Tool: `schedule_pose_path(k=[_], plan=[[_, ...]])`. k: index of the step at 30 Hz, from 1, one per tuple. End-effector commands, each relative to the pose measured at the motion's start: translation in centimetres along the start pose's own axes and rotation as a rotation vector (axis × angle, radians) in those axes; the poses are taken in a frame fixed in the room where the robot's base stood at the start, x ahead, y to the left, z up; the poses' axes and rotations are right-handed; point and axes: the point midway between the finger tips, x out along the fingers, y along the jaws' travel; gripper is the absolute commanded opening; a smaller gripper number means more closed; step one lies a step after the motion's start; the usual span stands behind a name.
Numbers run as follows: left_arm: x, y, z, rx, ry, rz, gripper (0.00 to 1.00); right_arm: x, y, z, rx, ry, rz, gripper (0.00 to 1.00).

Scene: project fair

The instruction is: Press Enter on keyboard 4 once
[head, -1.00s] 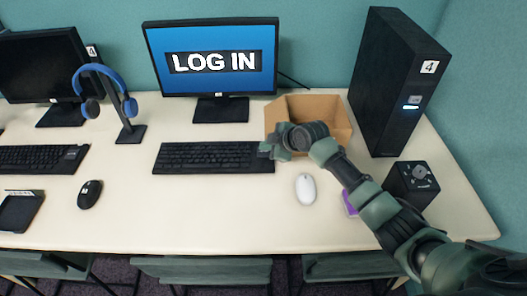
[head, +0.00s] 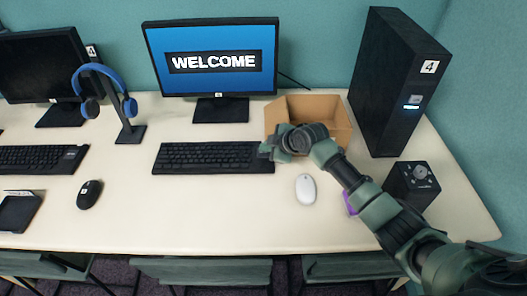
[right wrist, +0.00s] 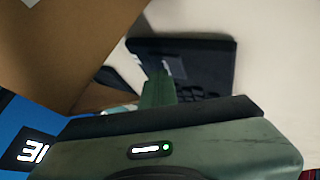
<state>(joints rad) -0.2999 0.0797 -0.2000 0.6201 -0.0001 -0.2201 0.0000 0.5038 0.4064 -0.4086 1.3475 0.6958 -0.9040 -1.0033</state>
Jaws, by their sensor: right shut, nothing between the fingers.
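A black keyboard (head: 210,157) lies in front of the monitor (head: 213,62), whose blue screen reads "WELCOME". My right gripper (head: 266,152) is shut and empty at the right end of this keyboard, with its fingertips over or on the keys there. In the right wrist view the shut fingers (right wrist: 160,85) reach down to the dark keyboard (right wrist: 205,65). I cannot tell whether they touch a key, and the key under them is hidden. The tower computer (head: 398,80) at the right bears a label "4". My left gripper is not in view.
An open cardboard box (head: 340,122) stands just behind my right gripper. A white mouse (head: 306,189) and a black speaker-like box (head: 412,184) are to the right. A blue headset on a stand (head: 128,110) and a second keyboard (head: 40,158) are to the left. The front middle of the desk is clear.

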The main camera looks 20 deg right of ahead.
Motion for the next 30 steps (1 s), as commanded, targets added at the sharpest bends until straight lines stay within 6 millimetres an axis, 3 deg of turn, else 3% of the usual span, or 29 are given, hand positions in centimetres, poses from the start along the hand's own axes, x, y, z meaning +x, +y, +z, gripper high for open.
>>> schedule_pose_path(k=[8, 20, 30], plan=[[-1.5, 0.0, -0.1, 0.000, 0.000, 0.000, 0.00, -1.1, 0.8, -0.8, 0.000, 0.000, 0.000, 0.00], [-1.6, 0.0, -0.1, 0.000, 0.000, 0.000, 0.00, -1.2, 0.8, -0.8, 0.000, 0.000, 0.000, 0.00], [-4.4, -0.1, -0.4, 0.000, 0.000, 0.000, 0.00, -3.3, 2.4, -2.4, -0.001, 0.000, 0.000, 0.00]])
